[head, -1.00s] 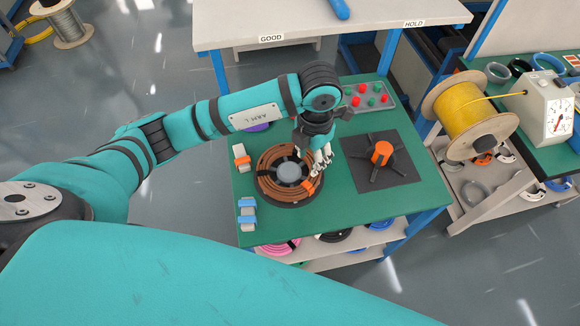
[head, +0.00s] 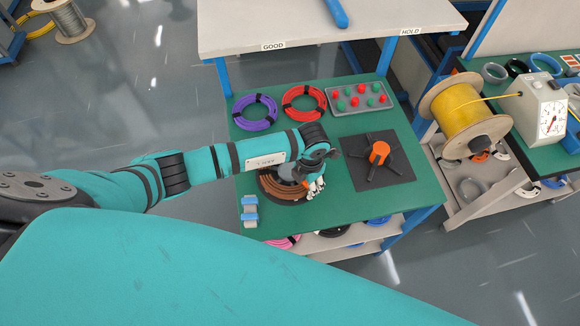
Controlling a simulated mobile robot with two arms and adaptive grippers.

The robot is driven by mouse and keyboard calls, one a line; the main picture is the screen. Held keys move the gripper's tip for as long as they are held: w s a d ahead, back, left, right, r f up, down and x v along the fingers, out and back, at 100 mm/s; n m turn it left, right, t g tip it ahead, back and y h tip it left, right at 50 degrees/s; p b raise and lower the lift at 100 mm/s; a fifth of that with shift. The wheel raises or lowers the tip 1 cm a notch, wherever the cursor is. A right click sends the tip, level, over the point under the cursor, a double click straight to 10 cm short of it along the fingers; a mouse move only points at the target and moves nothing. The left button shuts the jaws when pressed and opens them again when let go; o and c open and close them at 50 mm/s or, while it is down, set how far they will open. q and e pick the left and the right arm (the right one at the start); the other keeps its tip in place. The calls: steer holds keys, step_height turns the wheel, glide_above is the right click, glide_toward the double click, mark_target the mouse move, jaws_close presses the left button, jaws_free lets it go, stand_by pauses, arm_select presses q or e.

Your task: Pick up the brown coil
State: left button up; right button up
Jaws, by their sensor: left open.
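The brown coil (head: 281,190) lies around a grey hub on a dark round base on the green table (head: 340,212). My left forearm and wrist cover its upper part and most of the hub. My left gripper (head: 316,188) is open at the coil's right edge, fingers pointing down. I cannot tell whether the fingers touch the coil. My right gripper is not in view.
A purple coil (head: 255,112), a red coil (head: 304,103) and a grey button tray (head: 358,98) lie at the back of the table. An orange-hubbed dark spider fixture (head: 379,155) stands to the right. A yellow cable spool (head: 464,114) is farther right.

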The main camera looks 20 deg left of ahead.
arm_select(q)
jaws_close()
steer(key=shift+w+r, duration=0.1)
stand_by(0.5)
